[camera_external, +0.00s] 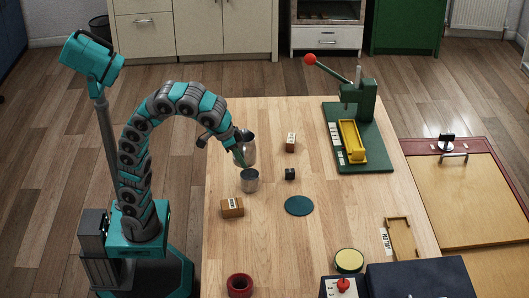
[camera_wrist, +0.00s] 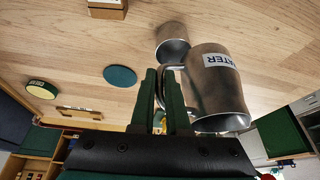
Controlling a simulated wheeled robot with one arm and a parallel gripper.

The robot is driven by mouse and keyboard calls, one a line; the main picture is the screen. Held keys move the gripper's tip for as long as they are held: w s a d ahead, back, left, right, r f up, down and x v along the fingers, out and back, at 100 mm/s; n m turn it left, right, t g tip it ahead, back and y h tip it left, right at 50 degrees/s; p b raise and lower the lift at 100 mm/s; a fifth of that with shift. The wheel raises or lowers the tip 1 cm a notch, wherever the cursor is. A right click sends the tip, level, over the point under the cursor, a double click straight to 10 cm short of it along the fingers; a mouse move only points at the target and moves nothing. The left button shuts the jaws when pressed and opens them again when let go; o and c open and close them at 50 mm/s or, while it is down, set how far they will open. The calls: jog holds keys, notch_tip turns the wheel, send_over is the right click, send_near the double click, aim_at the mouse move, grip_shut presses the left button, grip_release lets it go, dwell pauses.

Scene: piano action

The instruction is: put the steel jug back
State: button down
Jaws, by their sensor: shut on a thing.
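The steel jug (camera_external: 249,147) is at the left side of the wooden table, by the end of my arm. In the wrist view the jug (camera_wrist: 217,88) is large, with a white label reading "WATER". My gripper (camera_external: 240,160) is at the jug's handle side; in the wrist view its dark green fingers (camera_wrist: 174,84) are shut on the jug's handle. I cannot tell whether the jug's base touches the table. A smaller plain steel cup (camera_external: 249,181) stands just in front of the jug; it also shows in the wrist view (camera_wrist: 172,46).
A teal disc (camera_external: 299,206) lies flat on the table, bare wood around it. A labelled wooden block (camera_external: 232,208), a small black cube (camera_external: 290,174) and another labelled block (camera_external: 291,142) stand nearby. A green press (camera_external: 372,150) stands at back right, a red ring (camera_external: 240,286) at front.

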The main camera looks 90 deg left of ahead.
jog(key=s+a+f+b, duration=0.1)
jog(key=s+a+b, duration=0.1)
jog(key=s+a, duration=0.7)
jog(key=s+a+f+b, duration=0.15)
jog(key=s+a, duration=0.35)
jog(key=a, duration=0.7)
jog(key=shift+w+a+f+p, duration=0.35)
jog(key=shift+w+f, duration=0.5)
jog(key=shift+w, duration=1.8)
jog(key=shift+w+a+f+p, duration=0.1)
jog(key=shift+w+a+f, duration=0.6)
jog(key=shift+w, duration=1.95)
jog(key=shift+w+a+f+p, duration=0.25)
jog(key=shift+w+f, duration=0.8)
jog(key=shift+w, duration=1.6)
jog(key=shift+f, duration=0.15)
jog(key=c, duration=0.9)
grip_release()
